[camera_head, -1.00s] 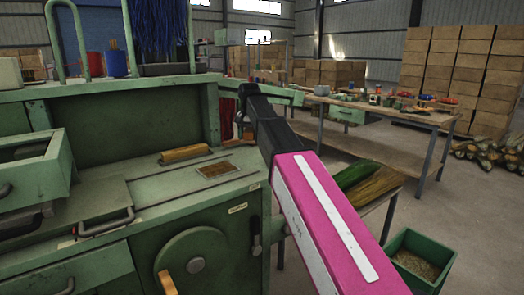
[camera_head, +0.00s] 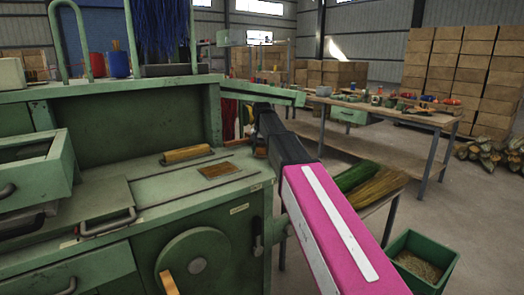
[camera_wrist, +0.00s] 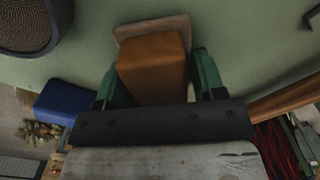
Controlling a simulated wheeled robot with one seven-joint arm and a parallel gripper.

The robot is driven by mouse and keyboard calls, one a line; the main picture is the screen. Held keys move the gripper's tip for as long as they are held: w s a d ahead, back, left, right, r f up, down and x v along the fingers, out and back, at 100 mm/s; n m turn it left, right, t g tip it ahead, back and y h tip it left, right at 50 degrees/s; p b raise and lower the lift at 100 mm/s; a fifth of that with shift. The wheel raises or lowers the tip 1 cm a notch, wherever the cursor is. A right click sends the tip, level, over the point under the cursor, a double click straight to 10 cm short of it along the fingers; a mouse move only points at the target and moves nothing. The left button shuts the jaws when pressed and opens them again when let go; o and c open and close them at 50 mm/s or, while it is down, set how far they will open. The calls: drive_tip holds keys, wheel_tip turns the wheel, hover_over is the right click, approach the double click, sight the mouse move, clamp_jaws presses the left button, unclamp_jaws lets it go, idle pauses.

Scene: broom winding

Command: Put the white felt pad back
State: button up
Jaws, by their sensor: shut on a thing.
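In the wrist view my gripper (camera_wrist: 150,85) has its two green fingers closed on the sides of an orange-brown block (camera_wrist: 152,62). A pale, flat slab (camera_wrist: 150,27) shows at the block's far end, against a green surface. I cannot tell whether this slab is the white felt pad or whether it is joined to the block. In the head view my pink and black arm reaches to the right end of the green machine (camera_head: 105,170); the fingers and their load are too hidden to make out there.
An open green drawer (camera_head: 35,180) juts out at the left. A wooden roller (camera_head: 187,154) and a brown plate (camera_head: 218,170) are on the machine top. A workbench (camera_head: 400,117) stands behind at the right. A green bin (camera_head: 420,260) is on the floor.

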sight(262, 145)
drive_tip(key=o, duration=0.9)
drive_tip(key=shift+f, duration=0.15)
wheel_tip(262, 145, up, 12)
drive_tip(key=shift+r, duration=0.15)
